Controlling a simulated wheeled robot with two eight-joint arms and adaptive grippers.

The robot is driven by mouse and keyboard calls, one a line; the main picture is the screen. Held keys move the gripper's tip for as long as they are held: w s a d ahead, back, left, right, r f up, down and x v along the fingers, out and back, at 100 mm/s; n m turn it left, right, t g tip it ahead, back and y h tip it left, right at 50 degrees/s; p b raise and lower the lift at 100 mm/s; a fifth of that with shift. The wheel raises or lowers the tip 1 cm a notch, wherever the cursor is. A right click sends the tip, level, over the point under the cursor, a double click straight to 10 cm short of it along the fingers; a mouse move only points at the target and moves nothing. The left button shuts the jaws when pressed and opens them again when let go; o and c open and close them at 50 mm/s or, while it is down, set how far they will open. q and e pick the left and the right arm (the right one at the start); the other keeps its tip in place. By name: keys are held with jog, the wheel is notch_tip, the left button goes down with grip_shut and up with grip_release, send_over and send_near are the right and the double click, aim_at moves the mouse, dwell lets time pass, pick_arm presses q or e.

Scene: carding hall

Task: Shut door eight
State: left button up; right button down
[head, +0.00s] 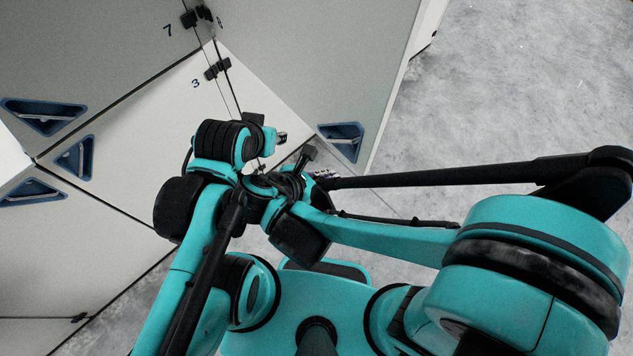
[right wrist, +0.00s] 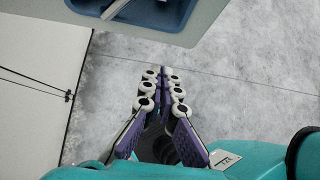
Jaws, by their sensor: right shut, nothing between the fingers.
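Door eight (head: 300,60) is the pale grey panel at the upper middle of the head view, hinged along its left edge beside a small number that looks like 8. It stands open, angled out over the floor. Its blue recessed handle (head: 341,138) is near its lower corner; it also shows at the top of the right wrist view (right wrist: 155,10). My right gripper (head: 326,173) is just below that handle, partly hidden by my arm. In the right wrist view its purple fingers with white rollers (right wrist: 160,92) are together and empty, apart from the handle. My left gripper (head: 280,137) is mostly hidden behind its wrist.
Door seven (head: 95,45) and door three (head: 150,115) lie to the left, with blue handles (head: 45,115) and (head: 75,158). Black hinges (head: 217,68) sit between panels. Another pale panel (right wrist: 40,60) is at the left of the wrist view. Grey floor (head: 520,90) is clear at right.

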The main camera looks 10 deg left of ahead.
aim_at(350, 165)
jog(key=shift+w+d+p, duration=0.3)
jog(key=shift+w+d, duration=0.4)
jog(key=shift+w, duration=0.15)
jog(key=shift+w+d+p, duration=0.25)
jog(key=shift+w+d, duration=0.4)
jog(key=shift+w, duration=0.2)
